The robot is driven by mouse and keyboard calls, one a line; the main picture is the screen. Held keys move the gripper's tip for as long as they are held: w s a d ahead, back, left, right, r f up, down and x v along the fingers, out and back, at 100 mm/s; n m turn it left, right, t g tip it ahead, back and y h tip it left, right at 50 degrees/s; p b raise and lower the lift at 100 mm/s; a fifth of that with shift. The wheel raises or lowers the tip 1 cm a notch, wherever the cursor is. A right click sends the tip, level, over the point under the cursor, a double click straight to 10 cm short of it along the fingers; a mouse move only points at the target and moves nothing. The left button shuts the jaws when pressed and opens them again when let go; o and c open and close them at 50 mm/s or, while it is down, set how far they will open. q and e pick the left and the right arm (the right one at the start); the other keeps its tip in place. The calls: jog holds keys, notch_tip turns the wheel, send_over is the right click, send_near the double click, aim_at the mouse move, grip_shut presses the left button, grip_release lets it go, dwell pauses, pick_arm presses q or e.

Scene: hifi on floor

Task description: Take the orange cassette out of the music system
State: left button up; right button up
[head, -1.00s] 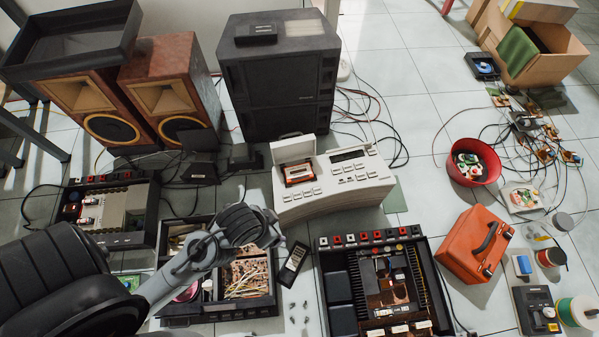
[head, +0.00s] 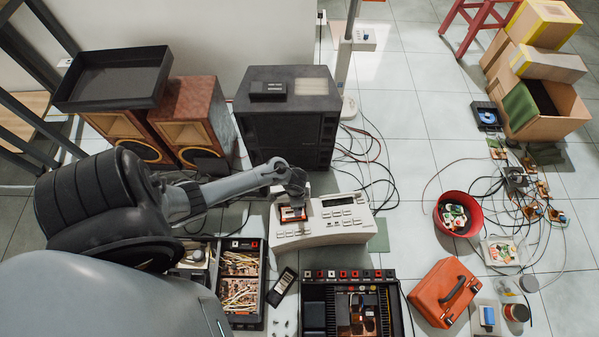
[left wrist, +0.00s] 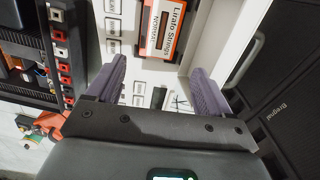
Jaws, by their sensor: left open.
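The white music system (head: 340,222) stands on the floor in the middle of the head view. The orange cassette (head: 291,213) sits in its deck bay at the left end. In the left wrist view the cassette (left wrist: 172,28) shows an orange and white label, "Lirato Strings". My left gripper (head: 294,188) hangs over the bay and hides part of it in the head view. In the left wrist view its two purple-grey fingers (left wrist: 156,85) are apart with nothing between them, and the cassette lies beyond their tips. My right gripper is in no view.
A large black speaker (head: 290,130) stands behind the music system. An opened black device (head: 350,315) is in front of it. Some floor right of the music system is clear.

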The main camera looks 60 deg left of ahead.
pick_arm(q)
jog(key=f+b, duration=0.2)
jog(key=f, duration=0.1)
jog(key=f+b, duration=0.1)
jog(key=f, duration=0.1)
jog(key=shift+s+d, duration=0.15)
jog(key=shift+s, duration=0.25)
jog(key=shift+f+b, duration=0.4)
jog(key=shift+f, duration=0.05)
jog(key=f+b, duration=0.3)
jog(key=shift+s+a+f, duration=0.35)
jog(key=shift+s, duration=0.05)
jog(key=shift+f+b, duration=0.55)
jog(key=shift+r, duration=0.1)
jog(key=shift+c, duration=0.2)
jog(key=c, duration=0.8)
